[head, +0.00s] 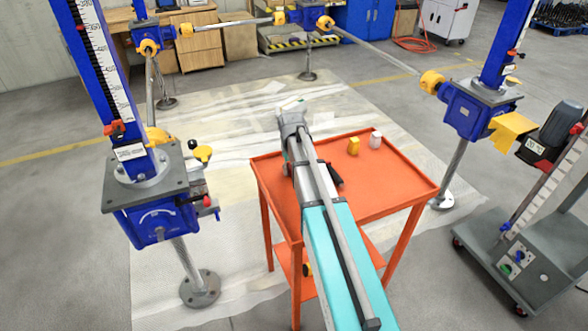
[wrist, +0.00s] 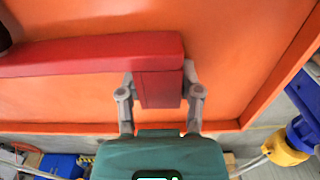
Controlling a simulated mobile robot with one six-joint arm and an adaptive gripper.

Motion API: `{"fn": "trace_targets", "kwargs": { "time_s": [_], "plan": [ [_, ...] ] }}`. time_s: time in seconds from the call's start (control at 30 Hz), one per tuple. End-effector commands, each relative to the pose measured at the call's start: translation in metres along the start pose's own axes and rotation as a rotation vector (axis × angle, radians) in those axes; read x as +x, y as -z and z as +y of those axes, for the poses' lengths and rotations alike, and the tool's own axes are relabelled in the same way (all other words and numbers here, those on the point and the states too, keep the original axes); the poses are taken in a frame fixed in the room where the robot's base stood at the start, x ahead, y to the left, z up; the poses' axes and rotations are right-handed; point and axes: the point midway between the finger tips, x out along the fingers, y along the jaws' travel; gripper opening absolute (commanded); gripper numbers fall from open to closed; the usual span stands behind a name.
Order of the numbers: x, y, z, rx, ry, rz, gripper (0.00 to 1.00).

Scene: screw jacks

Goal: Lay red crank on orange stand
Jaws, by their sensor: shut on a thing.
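The orange stand (head: 400,177) is a tray-topped table in the middle of the head view, with my arm reaching over it. Its orange top and raised rim fill most of the wrist view (wrist: 245,50). The red crank (wrist: 90,54) is a long red bar with a block at its right end. My gripper (wrist: 160,84) is shut on that block, one finger on each side. The bar reaches left to a dark grip at the picture's edge. In the head view my arm hides most of the crank and the fingers. Whether the crank touches the top cannot be told.
A small yellow item (head: 353,146) and a white one (head: 376,140) stand on the table's far side. Blue screw jacks stand left (head: 150,220) and right (head: 475,110). A grey cart (head: 530,235) is at the right. The table top's right front is clear.

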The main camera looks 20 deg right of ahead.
Motion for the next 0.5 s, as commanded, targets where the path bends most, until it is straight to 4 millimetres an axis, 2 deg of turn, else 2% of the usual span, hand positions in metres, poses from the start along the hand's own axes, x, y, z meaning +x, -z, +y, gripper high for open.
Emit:
{"fn": "trace_targets", "kwargs": {
  "time_s": [0.47,0.5],
  "plan": [
    [0.0092,-0.0043,-0.0002,0.000,-0.001,-0.008,0.00],
    [0.0085,-0.0045,-0.0002,0.000,-0.001,-0.008,0.56]
  ]
}}
